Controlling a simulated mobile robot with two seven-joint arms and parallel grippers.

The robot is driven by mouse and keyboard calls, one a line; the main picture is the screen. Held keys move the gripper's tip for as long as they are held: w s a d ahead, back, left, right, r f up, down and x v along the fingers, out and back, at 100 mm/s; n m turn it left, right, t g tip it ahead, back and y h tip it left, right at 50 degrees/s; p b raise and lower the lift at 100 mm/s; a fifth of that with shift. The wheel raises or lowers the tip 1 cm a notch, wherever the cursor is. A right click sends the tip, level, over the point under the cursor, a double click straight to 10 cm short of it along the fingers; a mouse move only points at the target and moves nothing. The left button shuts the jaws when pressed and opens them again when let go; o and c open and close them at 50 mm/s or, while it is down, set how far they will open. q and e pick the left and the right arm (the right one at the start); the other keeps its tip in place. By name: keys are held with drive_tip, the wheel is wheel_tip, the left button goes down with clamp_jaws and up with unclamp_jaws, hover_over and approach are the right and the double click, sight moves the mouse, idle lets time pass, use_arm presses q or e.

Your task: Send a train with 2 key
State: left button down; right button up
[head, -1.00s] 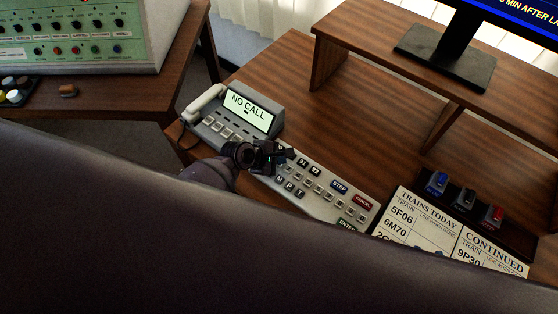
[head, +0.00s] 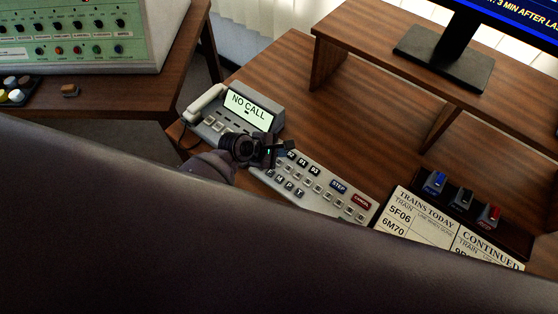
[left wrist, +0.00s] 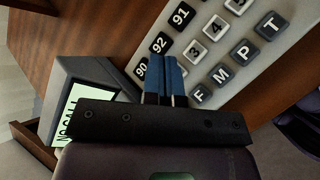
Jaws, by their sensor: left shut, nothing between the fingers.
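The grey keypad (head: 325,205) lies on the wooden desk, with rows of small keys, a blue STEP key (head: 339,187) and a red key (head: 362,202). My left gripper (head: 286,147) is over its upper left end; the fingers are shut and empty. In the left wrist view the blue-grey fingertips (left wrist: 165,62) hang over the keypad beside the 90 key (left wrist: 141,69) and 92 key (left wrist: 160,43). The 4 key (left wrist: 195,50) and F key (left wrist: 199,95) show to their right. I see no key marked 2; the fingers hide part of that row. I cannot tell whether they touch a key. My right gripper is out of view.
A phone unit reading NO CALL (head: 248,108) stands just left of the keypad. A TRAINS TODAY card (head: 415,218) and levers with blue, black and red tops (head: 462,198) lie to the right. A raised shelf (head: 385,60) holds a monitor (head: 455,50).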

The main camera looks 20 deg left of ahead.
sight(279, 161)
use_arm(q)
drive_tip(key=shift+r, duration=1.25)
